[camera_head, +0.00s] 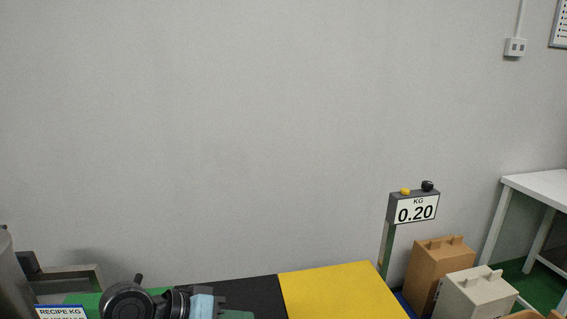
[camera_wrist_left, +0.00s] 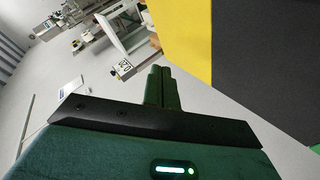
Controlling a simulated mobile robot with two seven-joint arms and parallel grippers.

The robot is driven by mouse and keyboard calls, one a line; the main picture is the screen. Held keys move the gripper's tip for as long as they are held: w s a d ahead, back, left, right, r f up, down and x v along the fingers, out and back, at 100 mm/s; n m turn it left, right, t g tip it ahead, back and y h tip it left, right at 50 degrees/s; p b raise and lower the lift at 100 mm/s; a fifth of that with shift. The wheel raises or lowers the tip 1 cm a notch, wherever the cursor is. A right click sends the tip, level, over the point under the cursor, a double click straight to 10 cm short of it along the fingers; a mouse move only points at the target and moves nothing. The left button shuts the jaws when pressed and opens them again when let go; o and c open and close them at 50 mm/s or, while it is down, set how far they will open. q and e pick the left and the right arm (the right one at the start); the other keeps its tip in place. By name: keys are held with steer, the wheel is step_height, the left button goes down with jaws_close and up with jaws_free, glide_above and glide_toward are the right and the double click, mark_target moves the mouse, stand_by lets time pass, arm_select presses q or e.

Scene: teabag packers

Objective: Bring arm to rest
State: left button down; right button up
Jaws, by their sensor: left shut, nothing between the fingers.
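My left gripper (camera_wrist_left: 159,70) shows in the left wrist view as two dark green fingers pressed together, with nothing between them. It is apart from the yellow and black surface beyond it. In the head view, dark round joints and a light blue part of an arm of mine show at the bottom edge, left of centre. No gripper fingers can be made out there. My right gripper is in neither view.
The yellow panel (camera_head: 335,290) and black panel (camera_head: 250,297) are bare where visible. A scale display (camera_head: 415,209) reads 0.20. Brown (camera_head: 440,270) and cream (camera_head: 474,293) boxes stand at the lower right, near a white table (camera_head: 540,186). A recipe sign (camera_head: 60,312) is bottom left.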

arm_select(q)
steer(key=s+a+f+n+y, duration=0.1)
steer(key=s+a+f+y, duration=0.1)
steer(key=s+f, duration=0.3)
steer(key=s+a+f+y, duration=0.1)
steer(key=s+f, duration=0.2)
steer(key=f, duration=0.4)
steer(key=s+a+f+g+y, duration=0.15)
steer(key=s+a+f, duration=0.25)
steer(key=s, duration=0.5)
steer(key=s+a+f+g+y, duration=0.1)
steer(key=s+a+f+y, duration=0.25)
steer(key=s, duration=0.55)
steer(key=s+a+f+g+y, duration=0.15)
steer(key=s+a+f, duration=0.25)
steer(key=s, duration=0.5)
steer(key=w+d+f+t, duration=0.2)
steer(key=w+f+t, duration=0.4)
steer(key=f, duration=0.4)
steer(key=shift+w+d+t+h, duration=0.25)
steer(key=shift+t+h, duration=0.2)
steer(key=shift+t, duration=0.45)
